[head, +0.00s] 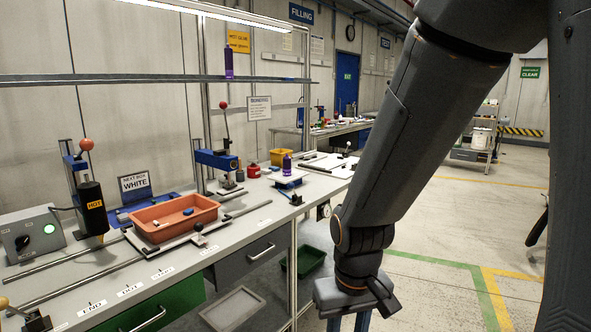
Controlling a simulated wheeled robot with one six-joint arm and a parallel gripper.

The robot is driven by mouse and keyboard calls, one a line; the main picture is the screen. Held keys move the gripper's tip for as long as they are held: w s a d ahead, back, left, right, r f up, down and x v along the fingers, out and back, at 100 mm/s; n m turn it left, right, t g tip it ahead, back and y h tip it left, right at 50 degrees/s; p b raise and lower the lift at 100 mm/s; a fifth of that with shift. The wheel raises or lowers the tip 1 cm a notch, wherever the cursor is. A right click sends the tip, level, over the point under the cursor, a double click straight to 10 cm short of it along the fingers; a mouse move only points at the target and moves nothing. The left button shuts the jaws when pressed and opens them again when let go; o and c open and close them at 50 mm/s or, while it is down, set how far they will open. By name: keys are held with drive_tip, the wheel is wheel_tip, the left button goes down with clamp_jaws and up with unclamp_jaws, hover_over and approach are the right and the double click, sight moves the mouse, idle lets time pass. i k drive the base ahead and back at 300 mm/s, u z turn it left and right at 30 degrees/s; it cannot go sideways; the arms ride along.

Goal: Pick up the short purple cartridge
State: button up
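A dark purple cartridge (287,165) stands upright on a white-topped blue stand (289,178) at the right part of the bench. Another purple cartridge (229,64) stands upright on the high shelf rail. I cannot tell for sure which of the two is the short one. My gripper (349,322) hangs at the bottom of the head view, in front of and to the right of the bench and apart from both cartridges. Its fingertips are cut off by the lower picture edge, so its opening and anything between the fingers are hidden.
The bench (150,285) holds an orange tray (172,224) with small white and blue pieces, two blue presses with red knobs, a heater box (30,235) and metal rails. A green crate (303,262) sits below. Open floor lies to the right.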

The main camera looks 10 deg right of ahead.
sight(287, 161)
drive_tip(key=z, duration=0.7)
drive_tip(key=i, duration=1.05)
drive_tip(key=z, duration=0.75)
drive_tip(key=i, duration=1.45)
drive_tip(key=u, duration=0.65)
drive_tip(key=i, duration=0.85)
drive_tip(key=u, duration=1.35)
drive_tip(key=i, duration=0.45)
drive_tip(key=u, duration=0.3)
